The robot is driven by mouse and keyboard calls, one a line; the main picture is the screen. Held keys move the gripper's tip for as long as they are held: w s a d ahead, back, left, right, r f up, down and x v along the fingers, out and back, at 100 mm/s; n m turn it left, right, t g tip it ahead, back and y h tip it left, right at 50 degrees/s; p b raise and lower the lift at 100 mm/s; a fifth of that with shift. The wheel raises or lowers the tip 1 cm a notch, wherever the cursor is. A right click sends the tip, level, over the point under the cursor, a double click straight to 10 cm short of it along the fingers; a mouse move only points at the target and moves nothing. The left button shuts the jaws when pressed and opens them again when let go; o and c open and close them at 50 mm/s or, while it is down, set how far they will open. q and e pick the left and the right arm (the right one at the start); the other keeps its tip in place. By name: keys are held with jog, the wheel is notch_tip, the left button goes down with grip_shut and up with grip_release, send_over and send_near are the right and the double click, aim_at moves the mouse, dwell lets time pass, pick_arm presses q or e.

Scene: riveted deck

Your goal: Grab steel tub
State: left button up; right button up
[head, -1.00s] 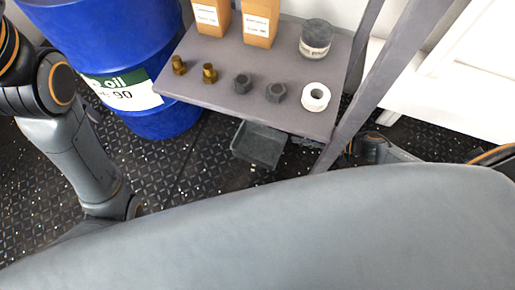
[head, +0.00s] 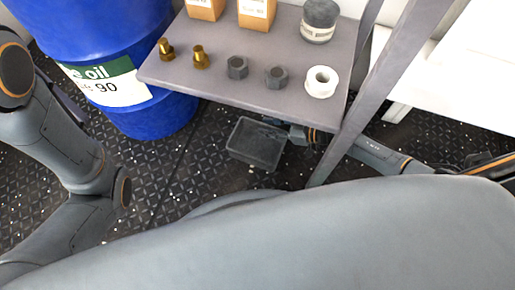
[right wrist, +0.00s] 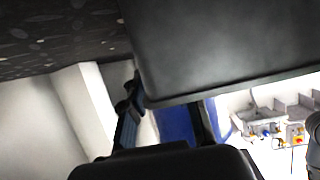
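The steel tub (head: 257,147) is a dark grey, open, rectangular container, low below the front edge of the shelf in the head view. It looks empty. My right gripper (head: 290,133) reaches in from the right, beneath the shelf, to the tub's upper right rim. It is small and partly hidden there. In the right wrist view a large dark grey surface, which looks like the tub (right wrist: 225,45), fills the top. A dark finger part (right wrist: 130,100) is close by its lower left edge. Whether the fingers grip the rim is unclear. My left gripper is out of view; only its arm shows.
The grey shelf (head: 220,85) carries brass bolts (head: 200,57), dark nuts (head: 237,67), a white ring (head: 321,82), a jar (head: 320,20) and boxes (head: 257,12). A slanted post (head: 375,85) stands at its right. A blue oil drum (head: 110,45) stands left.

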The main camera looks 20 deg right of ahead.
jog(key=shift+b+x, duration=0.3)
jog(key=shift+x, duration=0.7)
grip_shut()
